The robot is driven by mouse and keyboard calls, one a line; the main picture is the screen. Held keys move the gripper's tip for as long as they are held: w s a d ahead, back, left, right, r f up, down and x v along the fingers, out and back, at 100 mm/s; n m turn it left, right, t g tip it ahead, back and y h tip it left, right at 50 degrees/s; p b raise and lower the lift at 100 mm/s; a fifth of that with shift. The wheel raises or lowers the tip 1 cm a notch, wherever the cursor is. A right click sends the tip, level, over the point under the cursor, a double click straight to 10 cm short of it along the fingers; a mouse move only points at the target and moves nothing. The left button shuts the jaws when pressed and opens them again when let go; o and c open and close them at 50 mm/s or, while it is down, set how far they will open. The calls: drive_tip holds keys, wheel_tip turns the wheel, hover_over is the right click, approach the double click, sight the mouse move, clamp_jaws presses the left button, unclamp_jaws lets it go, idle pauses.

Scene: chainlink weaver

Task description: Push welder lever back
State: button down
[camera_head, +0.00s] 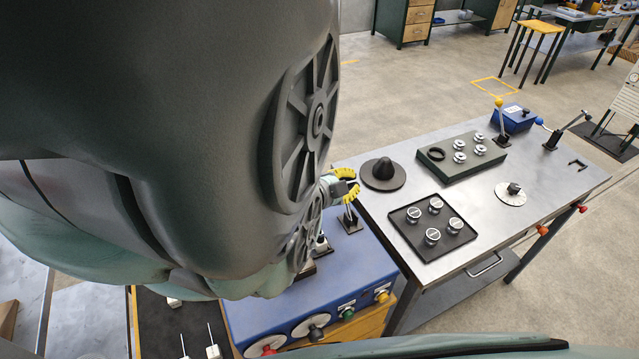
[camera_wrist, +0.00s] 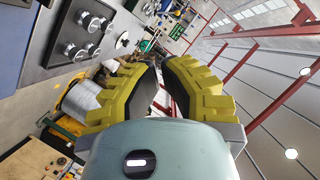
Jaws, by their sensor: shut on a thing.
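The blue welder box (camera_head: 368,264) stands at lower centre in the head view, with dials and coloured knobs on its front. A lever (camera_head: 349,218) with a dark base rises from its back right corner. My gripper (camera_head: 350,190), with yellow ridged fingers, is at the top of this lever and shut on it. The lever's upper end is hidden by the fingers. In the wrist view the two yellow fingers (camera_wrist: 161,68) curve toward each other; the lever cannot be made out between them. My arm covers the left of the head view and hides part of the welder's top.
A metal table (camera_head: 470,200) to the right holds a black tray (camera_head: 408,228) of round parts, a dark green block (camera_head: 436,167), a dark cone on a disc (camera_head: 383,172) and a blue box (camera_head: 514,119) with levers nearby. Open floor lies behind the table.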

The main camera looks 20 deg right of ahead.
drive_tip(key=p+v, duration=0.1)
drive_tip(key=v, duration=0.6)
drive_tip(key=shift+s, duration=0.15)
drive_tip(key=shift+r, duration=0.15)
